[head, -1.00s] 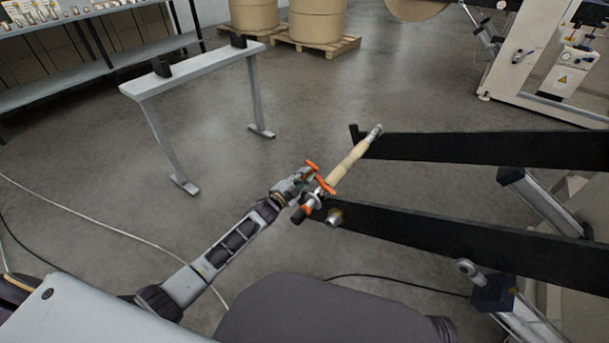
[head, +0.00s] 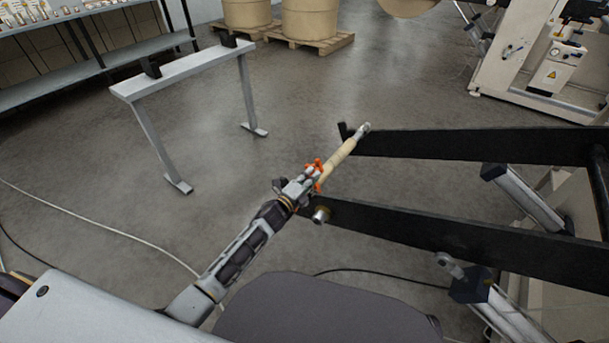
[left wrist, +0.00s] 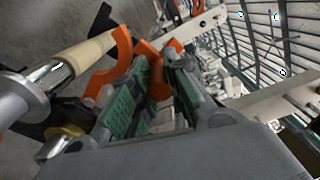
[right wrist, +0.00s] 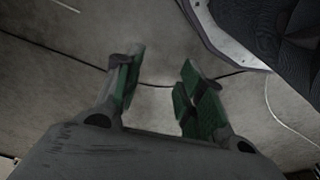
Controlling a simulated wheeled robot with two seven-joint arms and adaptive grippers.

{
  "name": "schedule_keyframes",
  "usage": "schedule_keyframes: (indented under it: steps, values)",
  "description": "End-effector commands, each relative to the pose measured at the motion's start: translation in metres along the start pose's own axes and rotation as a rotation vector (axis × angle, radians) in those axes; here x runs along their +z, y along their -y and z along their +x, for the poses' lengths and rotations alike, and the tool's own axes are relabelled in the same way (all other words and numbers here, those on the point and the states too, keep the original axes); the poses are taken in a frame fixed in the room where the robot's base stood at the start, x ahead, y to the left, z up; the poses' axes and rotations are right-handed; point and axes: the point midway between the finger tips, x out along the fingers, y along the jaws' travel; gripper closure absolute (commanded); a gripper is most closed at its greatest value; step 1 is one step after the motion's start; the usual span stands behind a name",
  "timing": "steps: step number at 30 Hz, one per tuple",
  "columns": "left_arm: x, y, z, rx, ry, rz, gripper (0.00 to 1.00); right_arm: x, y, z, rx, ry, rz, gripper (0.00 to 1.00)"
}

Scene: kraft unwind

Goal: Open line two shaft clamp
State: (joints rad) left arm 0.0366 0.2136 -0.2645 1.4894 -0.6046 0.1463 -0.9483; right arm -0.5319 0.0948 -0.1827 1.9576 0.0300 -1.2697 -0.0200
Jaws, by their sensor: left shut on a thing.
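The shaft (head: 365,128) with a tan core (head: 340,154) runs across the ends of two black arms. An orange clamp (head: 318,172) sits at the shaft's near end. My left gripper (head: 308,184) is at this end, its fingers over part of the clamp. In the left wrist view, an orange handle of the clamp (left wrist: 158,80) lies between my green-padded left fingers (left wrist: 150,92), which are shut on it. The curved orange part stands beside the tan core (left wrist: 75,58). My fingers hide part of the clamp. My right gripper (right wrist: 158,90) is open and empty above the floor.
The black arms (head: 480,145) extend right to the unwind machine. A grey stand (head: 185,68) with black rests is at upper left. Paper rolls on pallets (head: 313,38) are at the back. A cable (head: 85,222) lies on the floor. Open floor lies between stand and arms.

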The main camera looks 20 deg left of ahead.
Motion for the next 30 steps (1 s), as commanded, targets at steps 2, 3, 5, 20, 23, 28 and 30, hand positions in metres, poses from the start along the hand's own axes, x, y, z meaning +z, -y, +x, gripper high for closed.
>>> schedule_keyframes:
  steps: [2, 3, 5, 20, 23, 28, 30]
  values:
    - [-0.008, 0.000, 0.000, -0.002, -0.003, 0.043, 1.00, -0.001, 0.002, -0.005, -0.003, -0.001, -0.001, 0.61]
    - [-0.011, 0.001, 0.000, -0.002, -0.003, 0.063, 1.00, -0.001, 0.002, -0.007, -0.004, 0.000, -0.001, 0.61]
    - [-0.014, 0.000, 0.000, -0.001, -0.003, 0.089, 1.00, -0.002, 0.002, -0.008, -0.005, -0.003, -0.001, 0.61]
    - [-0.020, 0.001, -0.001, 0.001, -0.003, 0.148, 1.00, -0.002, 0.004, -0.011, -0.007, -0.007, -0.001, 0.61]
    - [-0.020, 0.001, -0.001, 0.001, -0.003, 0.147, 1.00, -0.002, 0.004, -0.011, -0.007, -0.007, -0.001, 0.61]
    - [-0.020, 0.001, -0.001, 0.001, -0.002, 0.146, 0.65, -0.002, 0.003, -0.011, -0.007, -0.008, -0.001, 0.61]
    - [-0.020, 0.000, -0.001, 0.001, -0.002, 0.146, 0.65, -0.006, 0.003, -0.012, -0.007, -0.015, -0.001, 0.61]
